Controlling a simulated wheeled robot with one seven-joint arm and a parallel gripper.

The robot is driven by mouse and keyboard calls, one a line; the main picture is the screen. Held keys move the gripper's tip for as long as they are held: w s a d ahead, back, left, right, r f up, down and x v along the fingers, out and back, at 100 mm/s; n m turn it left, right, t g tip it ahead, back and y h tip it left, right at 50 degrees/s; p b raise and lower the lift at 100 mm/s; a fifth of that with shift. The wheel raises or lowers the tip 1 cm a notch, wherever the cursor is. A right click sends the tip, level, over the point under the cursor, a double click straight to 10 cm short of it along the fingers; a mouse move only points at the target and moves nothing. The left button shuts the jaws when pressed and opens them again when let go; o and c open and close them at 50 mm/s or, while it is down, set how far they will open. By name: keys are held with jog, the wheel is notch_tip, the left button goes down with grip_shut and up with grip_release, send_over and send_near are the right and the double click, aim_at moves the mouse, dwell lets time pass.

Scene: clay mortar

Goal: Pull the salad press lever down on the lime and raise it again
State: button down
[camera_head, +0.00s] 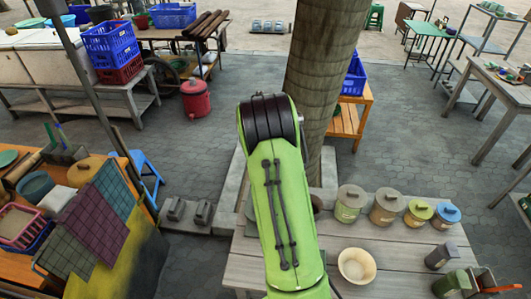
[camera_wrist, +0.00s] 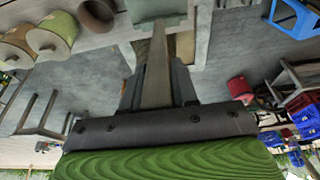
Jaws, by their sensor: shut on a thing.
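My gripper (camera_wrist: 157,88) shows in the wrist view, its dark fingers on either side of a long grey-brown bar. The bar looks like the press lever (camera_wrist: 157,48), and the gripper is shut on it. The bar runs away to a pale green block (camera_wrist: 155,9) at the top edge, perhaps part of the press. I cannot make out the lime in either view. In the head view my green arm covers the middle, and my gripper and the lever are hidden behind it.
A grey plank table (camera_head: 400,260) holds several lidded canisters (camera_head: 387,207) and a cream bowl (camera_head: 357,265). A thick trunk (camera_head: 325,70) rises behind my arm. An orange bench (camera_head: 150,215) with roof-tile samples is at left.

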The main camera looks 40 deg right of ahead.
jog(key=shift+w+d+r, duration=0.15)
jog(key=shift+r, duration=0.1)
jog(key=c, duration=1.1)
grip_release()
jog(key=shift+o, duration=0.7)
jog(key=shift+w+d+f, duration=0.1)
jog(key=shift+f, duration=0.1)
jog(key=shift+r, duration=0.1)
jog(key=shift+a+r, duration=0.2)
jog(key=shift+r, duration=0.15)
jog(key=b+v, duration=0.1)
jog(key=v, duration=1.4)
jog(key=shift+d, duration=0.1)
